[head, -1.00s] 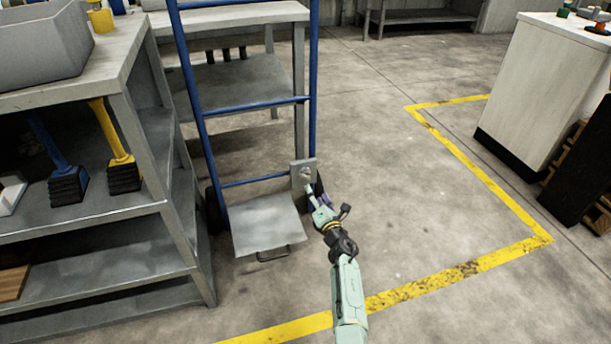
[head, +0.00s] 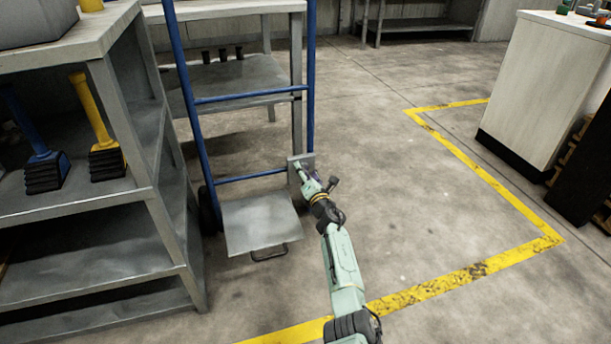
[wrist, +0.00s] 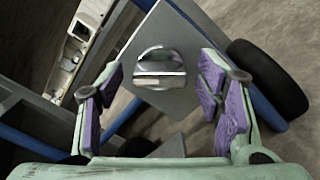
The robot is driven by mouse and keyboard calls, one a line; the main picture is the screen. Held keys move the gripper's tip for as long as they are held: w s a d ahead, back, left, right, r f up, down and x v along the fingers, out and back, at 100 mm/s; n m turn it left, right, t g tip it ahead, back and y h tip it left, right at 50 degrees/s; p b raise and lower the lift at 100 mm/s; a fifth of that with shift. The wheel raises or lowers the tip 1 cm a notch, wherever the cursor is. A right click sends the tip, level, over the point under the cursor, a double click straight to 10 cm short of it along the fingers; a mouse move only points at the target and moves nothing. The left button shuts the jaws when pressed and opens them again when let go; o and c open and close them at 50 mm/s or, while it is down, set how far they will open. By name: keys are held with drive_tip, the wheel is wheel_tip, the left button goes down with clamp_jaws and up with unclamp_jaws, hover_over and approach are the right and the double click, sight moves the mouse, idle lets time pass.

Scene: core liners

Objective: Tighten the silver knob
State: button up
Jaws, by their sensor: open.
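The silver knob (wrist: 160,68) is a round, shiny knob with a raised grip bar, mounted on a grey plate (wrist: 187,30). In the wrist view it sits between and just beyond the purple-padded fingers of my gripper (wrist: 162,98), which are spread apart on its left and right. I see no finger touching it. In the head view my gripper (head: 303,173) is in front of the plate (head: 307,160), at the right upright of the blue hand truck (head: 250,100), and hides the knob there.
The hand truck's metal toe plate (head: 262,222) is low, left of my arm. A black wheel (wrist: 268,78) is close to the right finger in the wrist view. A grey shelf unit (head: 150,192) stands at the left. The floor right of my arm is clear, with yellow lines.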

drive_tip(key=c, duration=1.2)
drive_tip(key=shift+o, duration=0.2)
